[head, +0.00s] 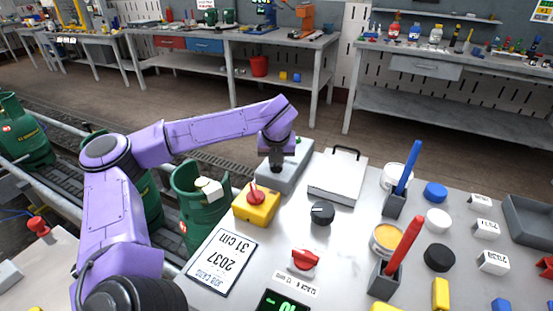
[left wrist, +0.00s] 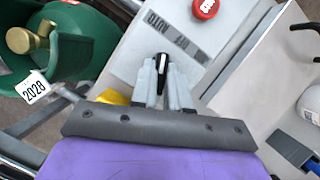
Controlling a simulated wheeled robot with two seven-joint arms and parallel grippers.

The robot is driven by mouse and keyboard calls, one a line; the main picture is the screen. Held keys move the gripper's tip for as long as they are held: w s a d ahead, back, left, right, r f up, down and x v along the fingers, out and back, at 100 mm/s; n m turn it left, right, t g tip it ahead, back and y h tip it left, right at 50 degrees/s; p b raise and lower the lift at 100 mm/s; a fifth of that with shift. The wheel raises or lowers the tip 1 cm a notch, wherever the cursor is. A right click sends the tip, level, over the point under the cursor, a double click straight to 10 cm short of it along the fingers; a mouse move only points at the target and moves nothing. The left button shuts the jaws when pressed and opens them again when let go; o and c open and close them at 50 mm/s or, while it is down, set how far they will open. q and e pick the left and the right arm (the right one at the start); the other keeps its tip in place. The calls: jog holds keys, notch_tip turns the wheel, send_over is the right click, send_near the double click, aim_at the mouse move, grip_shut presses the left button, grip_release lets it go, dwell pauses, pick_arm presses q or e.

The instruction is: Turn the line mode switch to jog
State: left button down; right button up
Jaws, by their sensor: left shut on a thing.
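The line mode switch is a black knob (left wrist: 161,62) on the top of a light grey box (head: 297,172). In the left wrist view the box face (left wrist: 140,60) carries a dark label strip (left wrist: 172,38) with AUTO lettering, partly readable. My left gripper (head: 276,168) comes down onto the box from above. In the left wrist view its fingers (left wrist: 162,85) are shut on the knob, one on each side. The knob's pointer faces up in that picture, near the strip. In the head view the gripper hides the knob. My right gripper is not in view.
A red button (left wrist: 205,8) sits on the same box. Green cylinders (head: 201,205) stand on the conveyor at left. Pen holders (head: 394,205) stand to the right.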

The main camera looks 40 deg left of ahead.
pick_arm(q)
jog(key=m, duration=0.1)
jog(key=m+p, duration=0.1)
jog(key=shift+r+m+t+h, duration=0.2)
jog(key=shift+m+t+h, duration=0.2)
jog(key=m+p, duration=0.1)
jog(key=m+h+p, duration=0.1)
jog(key=m+p, duration=0.1)
jog(key=shift+s+a+r+m+t, duration=0.1)
jog(key=shift+a+m+t, duration=0.05)
jog(key=shift+m+t, duration=0.15)
jog(key=m+h+p, duration=0.2)
jog(key=m+p, duration=0.1)
jog(key=m, duration=0.1)
jog(key=shift+a+p, duration=0.15)
jog(key=shift+p, duration=0.2)
jog(key=shift+f+m+h+p, duration=0.2)
jog(key=shift+m+h+p, duration=0.6)
jog(key=shift+m, duration=0.9)
jog(key=c, duration=1.1)
grip_release()
jog(key=v, duration=1)
jog(key=shift+r, duration=0.3)
